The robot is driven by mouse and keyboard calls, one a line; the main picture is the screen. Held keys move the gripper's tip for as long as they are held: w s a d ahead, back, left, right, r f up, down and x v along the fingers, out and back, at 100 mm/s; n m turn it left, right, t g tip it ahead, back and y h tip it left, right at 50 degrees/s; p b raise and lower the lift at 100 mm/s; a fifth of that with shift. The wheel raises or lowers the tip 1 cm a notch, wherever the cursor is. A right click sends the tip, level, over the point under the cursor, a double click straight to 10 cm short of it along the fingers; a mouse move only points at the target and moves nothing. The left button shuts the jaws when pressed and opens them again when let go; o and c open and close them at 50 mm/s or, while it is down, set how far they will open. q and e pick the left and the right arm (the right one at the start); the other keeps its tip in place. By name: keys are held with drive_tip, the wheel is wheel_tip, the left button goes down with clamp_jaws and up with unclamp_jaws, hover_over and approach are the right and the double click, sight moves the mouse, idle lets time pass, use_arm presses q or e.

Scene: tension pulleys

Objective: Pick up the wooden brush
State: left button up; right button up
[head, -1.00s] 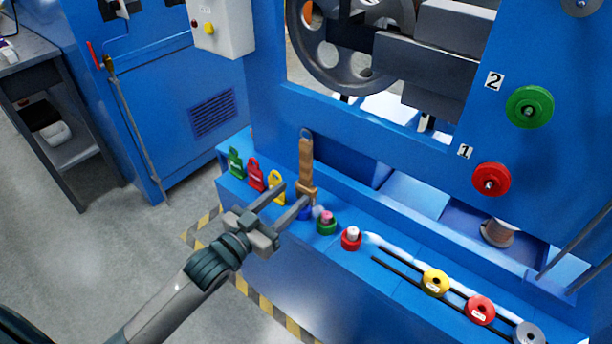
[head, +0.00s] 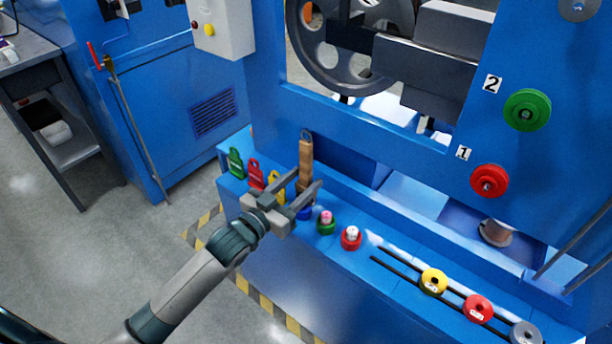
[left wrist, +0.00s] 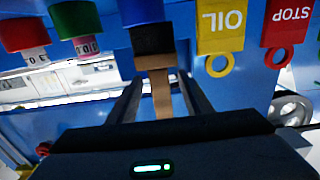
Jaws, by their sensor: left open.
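The wooden brush (head: 305,158) stands upright at the back of the blue ledge, its handle end up. My left gripper (head: 307,182) is open, its fingertips at the lower part of the brush and overlapping it in the head view. In the left wrist view, which is upside down, the brush's wooden handle (left wrist: 160,92) shows between the two open fingers (left wrist: 158,98), with its dark head (left wrist: 152,40) beyond them. No finger visibly presses on it. My right gripper is not in view.
Green, red (head: 256,174) and yellow (head: 275,182) tags stand left of the brush. A blue piece (head: 305,213) sits close under the gripper. Green (head: 326,223) and red (head: 351,238) capped pieces stand to the right. The machine's blue frame rises behind the ledge.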

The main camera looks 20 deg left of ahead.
use_arm(q)
drive_tip(key=shift+x, duration=0.85)
clamp_jaws()
